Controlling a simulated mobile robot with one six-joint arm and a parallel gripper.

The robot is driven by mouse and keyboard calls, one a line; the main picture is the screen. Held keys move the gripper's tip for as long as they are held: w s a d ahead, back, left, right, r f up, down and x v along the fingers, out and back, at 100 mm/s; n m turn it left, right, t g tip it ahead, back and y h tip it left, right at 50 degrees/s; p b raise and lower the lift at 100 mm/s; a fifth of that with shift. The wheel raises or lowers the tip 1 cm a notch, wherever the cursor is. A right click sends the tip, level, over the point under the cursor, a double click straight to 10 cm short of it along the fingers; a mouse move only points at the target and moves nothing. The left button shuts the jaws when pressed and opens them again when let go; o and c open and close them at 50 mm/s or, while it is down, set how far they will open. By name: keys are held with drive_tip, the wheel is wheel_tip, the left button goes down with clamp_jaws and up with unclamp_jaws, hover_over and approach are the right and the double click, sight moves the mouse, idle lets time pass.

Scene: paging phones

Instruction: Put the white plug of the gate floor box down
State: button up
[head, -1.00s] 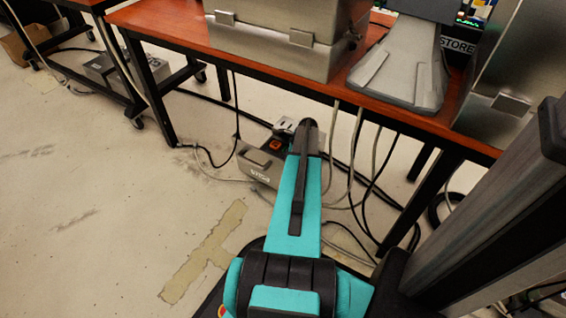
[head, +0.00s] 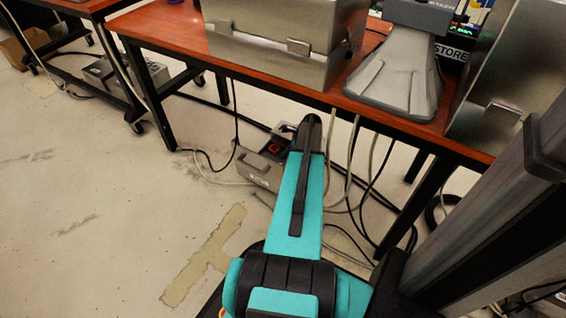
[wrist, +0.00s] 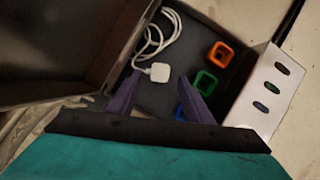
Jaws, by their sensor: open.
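In the wrist view the white plug (wrist: 158,72) lies in the dark floor of an open box (wrist: 205,28), with its white cord looped behind it. My gripper (wrist: 160,80) is open, its two purple fingers apart on either side of the plug's near edge. I cannot tell whether they touch it. Orange (wrist: 221,54), green (wrist: 206,82) and blue (wrist: 180,111) square frames lie to its right. In the head view the grey floor box (head: 258,170) stands under the table; my arm hides its right part and the plug.
A white panel with slots (wrist: 266,90) stands right of the box in the wrist view. The wooden table (head: 170,30) is above, with a metal case (head: 270,60) on it. Cables hang near the table leg (head: 405,205). Open floor (head: 90,200) lies to the left.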

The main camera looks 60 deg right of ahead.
drive_tip(key=p+v, duration=0.2)
drive_tip(key=v, duration=0.5)
idle(0.7)
